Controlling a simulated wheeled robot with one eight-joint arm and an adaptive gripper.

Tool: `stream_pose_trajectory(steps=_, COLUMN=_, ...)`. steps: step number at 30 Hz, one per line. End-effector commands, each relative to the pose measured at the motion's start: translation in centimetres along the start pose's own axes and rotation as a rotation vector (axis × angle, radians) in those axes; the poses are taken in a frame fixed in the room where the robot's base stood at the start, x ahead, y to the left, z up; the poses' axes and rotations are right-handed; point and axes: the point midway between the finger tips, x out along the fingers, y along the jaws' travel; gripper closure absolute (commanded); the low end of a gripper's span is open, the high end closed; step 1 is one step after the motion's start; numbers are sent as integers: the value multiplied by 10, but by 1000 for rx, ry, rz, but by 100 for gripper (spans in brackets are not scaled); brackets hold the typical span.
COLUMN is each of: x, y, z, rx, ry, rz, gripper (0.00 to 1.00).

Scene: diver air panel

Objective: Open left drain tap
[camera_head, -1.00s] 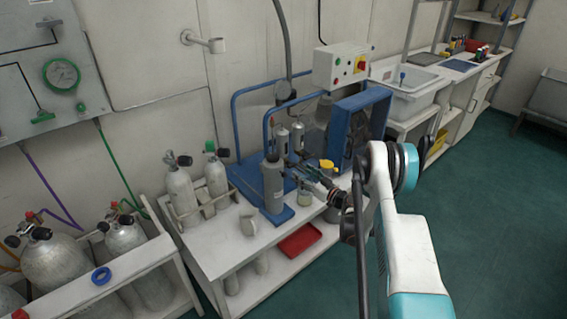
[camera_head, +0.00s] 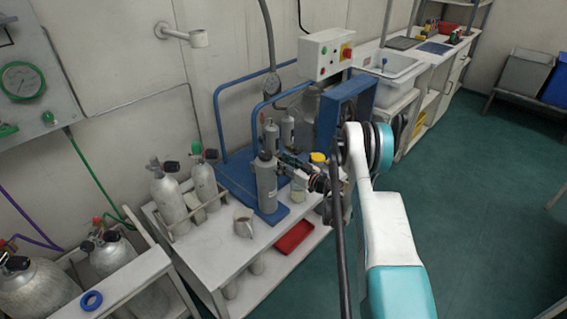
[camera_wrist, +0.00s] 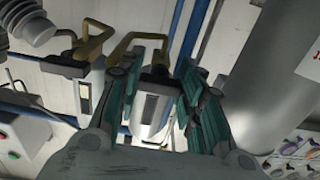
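Two slim silver filter housings stand on the blue-framed unit, the left one (camera_head: 270,134) and the right one (camera_head: 288,128). In the wrist view, which looks upside down, one housing (camera_wrist: 152,112) shows between my fingers and the other (camera_wrist: 90,92) beside it. Bent brass pipes (camera_wrist: 140,40) and dark fittings (camera_wrist: 160,76) sit at their ends. I cannot clearly tell which fitting is the left drain tap. My gripper (camera_wrist: 162,95) is open, its teal fingers apart around the line of the nearer housing. No contact is clear. In the head view my gripper (camera_head: 288,161) is behind the large grey cylinder's right side.
The large grey cylinder (camera_head: 265,187) stands close by; it also shows in the wrist view (camera_wrist: 268,85).

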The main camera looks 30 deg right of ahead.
Motion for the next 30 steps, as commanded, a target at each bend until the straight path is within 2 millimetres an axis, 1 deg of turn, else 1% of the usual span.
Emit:
stream_pose_trajectory(steps=1, x=0, y=0, z=0, rx=0, ry=0, rz=0, gripper=86)
stream_pose_trajectory(steps=2, x=0, y=0, z=0, rx=0, ry=0, rz=0, gripper=90)
stream_pose_trajectory(steps=8, x=0, y=0, z=0, rx=-3, ry=0, rz=0, gripper=90)
stream_pose_trajectory(steps=14, x=0, y=0, z=0, rx=-46, ry=0, rz=0, gripper=90)
stream_pose_trajectory(steps=20, x=0, y=0, z=0, rx=-160, ry=0, rz=0, gripper=90)
stream_pose_trajectory(steps=30, x=0, y=1, z=0, rx=-470, ry=0, rz=0, gripper=90)
